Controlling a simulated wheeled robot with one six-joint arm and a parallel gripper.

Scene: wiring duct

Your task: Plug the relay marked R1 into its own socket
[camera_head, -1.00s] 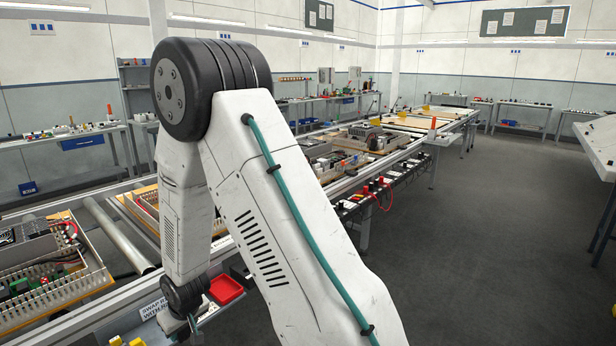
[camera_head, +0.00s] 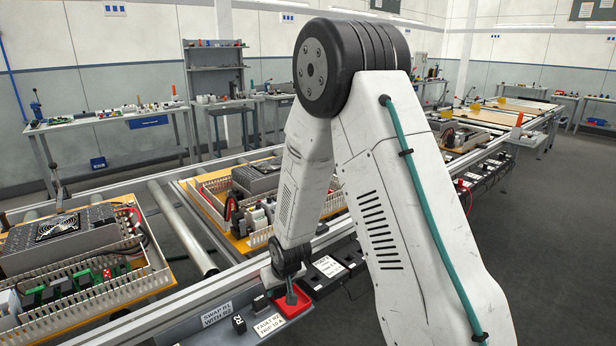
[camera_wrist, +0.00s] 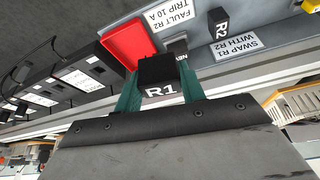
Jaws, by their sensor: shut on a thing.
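In the wrist view, the black relay marked R1 (camera_wrist: 160,78) is between the green fingers of my gripper (camera_wrist: 158,92), which is shut on it. Its white R1 marking faces the camera. In the head view my gripper (camera_head: 291,296) is down at the front ledge, over or in front of the red tray (camera_head: 294,304); I cannot tell its height, and R1 is not clear there. A black relay marked R2 (camera_wrist: 220,25) stands on the ledge and shows in the head view (camera_head: 239,323). I cannot make out R1's socket in either view.
The red tray (camera_wrist: 125,45) lies close beyond my fingers. Labels reading SWAP R1 WITH R2 (camera_wrist: 245,48) and FAULT R2 TRIP 10 A (camera_wrist: 284,105) lie nearby. A wiring-duct panel (camera_head: 115,285) with a fan unit (camera_head: 62,226) is on the rollers at left.

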